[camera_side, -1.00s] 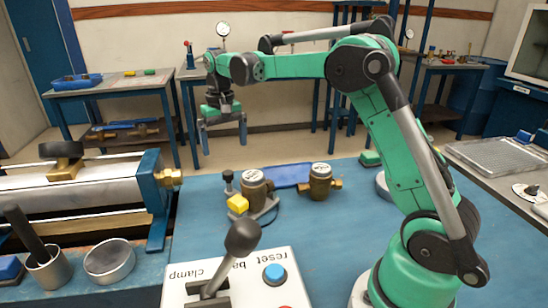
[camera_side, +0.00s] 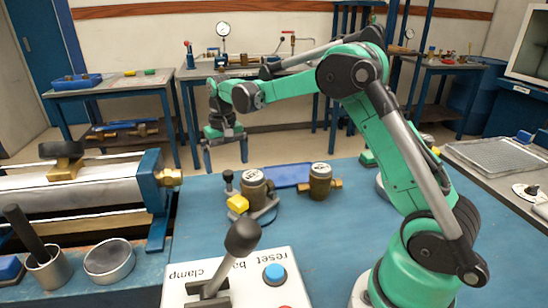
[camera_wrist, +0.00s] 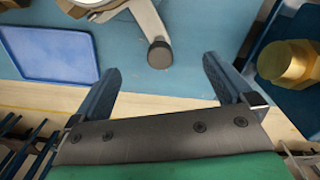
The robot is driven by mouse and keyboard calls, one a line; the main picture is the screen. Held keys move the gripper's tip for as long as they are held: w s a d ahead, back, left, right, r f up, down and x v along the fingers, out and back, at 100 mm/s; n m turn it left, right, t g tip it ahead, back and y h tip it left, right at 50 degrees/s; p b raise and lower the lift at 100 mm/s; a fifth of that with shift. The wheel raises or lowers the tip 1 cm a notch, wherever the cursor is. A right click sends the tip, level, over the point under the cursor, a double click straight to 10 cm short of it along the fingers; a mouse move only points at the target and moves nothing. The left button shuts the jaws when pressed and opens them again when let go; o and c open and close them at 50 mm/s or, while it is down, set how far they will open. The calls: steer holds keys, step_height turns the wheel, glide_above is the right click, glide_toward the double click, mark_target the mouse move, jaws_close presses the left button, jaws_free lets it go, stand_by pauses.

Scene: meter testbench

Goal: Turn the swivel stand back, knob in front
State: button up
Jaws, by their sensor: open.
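The swivel stand (camera_side: 265,217) sits on the blue bench in the side view, carrying a brass meter (camera_side: 254,188) and a yellow block (camera_side: 238,204). Its black knob (camera_side: 228,176) stands at the stand's far left, toward my gripper (camera_side: 225,160). My gripper is open and empty, fingers pointing down, above and beyond the knob. In the wrist view, the knob (camera_wrist: 159,54) shows ahead of my gripper (camera_wrist: 161,68), roughly between the two blue fingertips, not visibly touched. The stand's grey metal part (camera_wrist: 147,18) and the meter's edge are cut off at the top.
A second brass meter (camera_side: 320,182) stands to the right, with a blue tray (camera_side: 288,175) behind; the tray also shows in the wrist view (camera_wrist: 45,52). The clamp bench's brass fitting (camera_wrist: 287,63) is close right in the wrist view. A lever box (camera_side: 255,270) stands in front.

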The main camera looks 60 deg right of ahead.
steer(key=shift+f, duration=0.2)
steer(key=shift+f, duration=0.9)
steer(key=shift+c, duration=1.4)
